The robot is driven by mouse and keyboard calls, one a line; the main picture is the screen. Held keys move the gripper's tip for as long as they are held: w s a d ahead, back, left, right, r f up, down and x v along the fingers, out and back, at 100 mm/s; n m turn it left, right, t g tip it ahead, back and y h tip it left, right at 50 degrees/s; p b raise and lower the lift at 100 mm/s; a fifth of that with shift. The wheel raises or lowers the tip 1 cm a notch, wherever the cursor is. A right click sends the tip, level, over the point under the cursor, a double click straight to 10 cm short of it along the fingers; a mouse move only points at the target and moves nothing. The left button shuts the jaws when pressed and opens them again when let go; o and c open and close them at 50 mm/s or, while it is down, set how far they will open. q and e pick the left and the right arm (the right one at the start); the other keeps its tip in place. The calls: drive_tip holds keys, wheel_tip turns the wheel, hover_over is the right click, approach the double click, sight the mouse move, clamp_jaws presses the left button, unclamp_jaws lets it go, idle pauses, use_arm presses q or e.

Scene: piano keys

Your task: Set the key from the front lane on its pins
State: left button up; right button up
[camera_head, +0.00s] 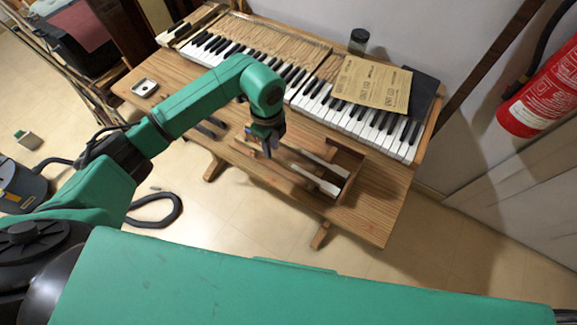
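A wooden rack (347,196) with lanes sits at the front edge of the wooden table. The key in its front lane (328,187) shows a white end at the right. A second key (338,169) lies behind it, also with its white end to the right. My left gripper (267,148) points down over the left part of the rack; its fingers are small and dark, and whether they touch or hold a key cannot be told. The keyboard (235,56) lies behind, partly hidden by my arm; its pins are too small to make out. My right gripper is out of view.
A tan paper sheet (372,84) and a dark folder (423,92) lie over the keyboard's right part. A jar (358,40) stands behind it. A small tin (145,88) is on the table's left. A fire extinguisher (540,92) hangs at right. The table's front right (385,195) is clear.

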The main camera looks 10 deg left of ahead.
use_arm(q)
drive_tip(key=shift+f+b, duration=0.7)
drive_tip(key=shift+f, duration=0.2)
idle(0.4)
clamp_jaws()
drive_tip(key=shift+r, duration=0.1)
idle(1.2)
